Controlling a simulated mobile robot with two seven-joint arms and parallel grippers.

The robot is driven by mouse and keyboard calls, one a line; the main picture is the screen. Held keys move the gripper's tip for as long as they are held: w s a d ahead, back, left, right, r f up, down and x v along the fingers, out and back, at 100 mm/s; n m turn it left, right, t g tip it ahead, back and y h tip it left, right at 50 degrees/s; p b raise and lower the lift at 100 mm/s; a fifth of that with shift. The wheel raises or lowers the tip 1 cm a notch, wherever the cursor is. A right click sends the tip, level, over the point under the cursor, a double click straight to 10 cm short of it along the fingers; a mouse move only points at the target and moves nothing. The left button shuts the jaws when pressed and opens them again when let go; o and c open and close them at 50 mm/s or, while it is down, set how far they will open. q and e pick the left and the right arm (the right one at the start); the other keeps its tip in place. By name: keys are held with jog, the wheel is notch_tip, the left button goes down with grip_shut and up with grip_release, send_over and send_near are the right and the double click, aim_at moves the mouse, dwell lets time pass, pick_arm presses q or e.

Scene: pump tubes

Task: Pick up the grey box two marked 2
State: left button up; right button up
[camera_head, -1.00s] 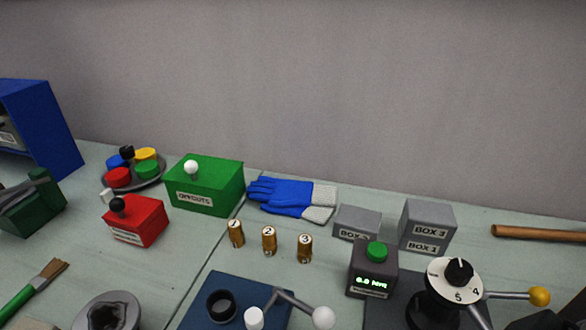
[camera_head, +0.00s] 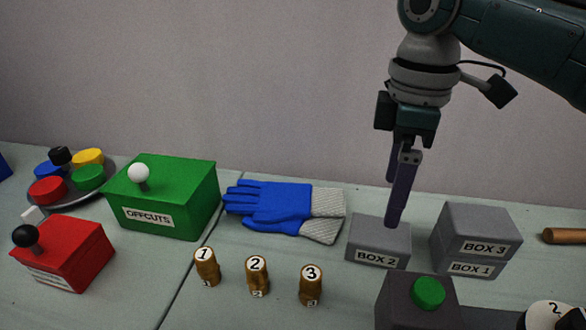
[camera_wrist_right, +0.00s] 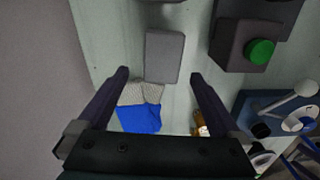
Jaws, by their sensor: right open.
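The grey box labelled BOX 2 (camera_head: 377,240) stands on the bench, left of the stacked grey boxes BOX 3 (camera_head: 478,232) and BOX 1 (camera_head: 472,268). My right gripper (camera_head: 394,218) points down over BOX 2, and its near finger covers part of the box's top. In the right wrist view the fingers (camera_wrist_right: 159,75) are spread and empty, with the box's plain top (camera_wrist_right: 164,56) showing in the gap between the tips and beyond. I cannot tell how high the tips are above it. My left gripper is not in view.
Blue gloves with grey cuffs (camera_head: 328,203) lie left of BOX 2. A dark grey box with a green button (camera_head: 428,293) stands in front. Three numbered brass cylinders, including number 3 (camera_head: 311,286), stand front left. The green OFFCUTS box (camera_head: 167,196) is further left.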

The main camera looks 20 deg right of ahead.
aim_at(389, 233)
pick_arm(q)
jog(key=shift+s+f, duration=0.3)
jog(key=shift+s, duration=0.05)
pick_arm(e)
jog(key=f, duration=0.3)
jog(key=shift+s+f, duration=0.3)
jog(key=shift+s, duration=0.1)
pick_arm(q)
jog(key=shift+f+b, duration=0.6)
jog(key=shift+b, duration=0.2)
pick_arm(e)
jog(key=f, duration=0.5)
jog(key=shift+s+d+f, duration=0.1)
jog(key=shift+d+f, duration=0.05)
jog(key=shift+d, duration=0.05)
jog(key=c, duration=1.3)
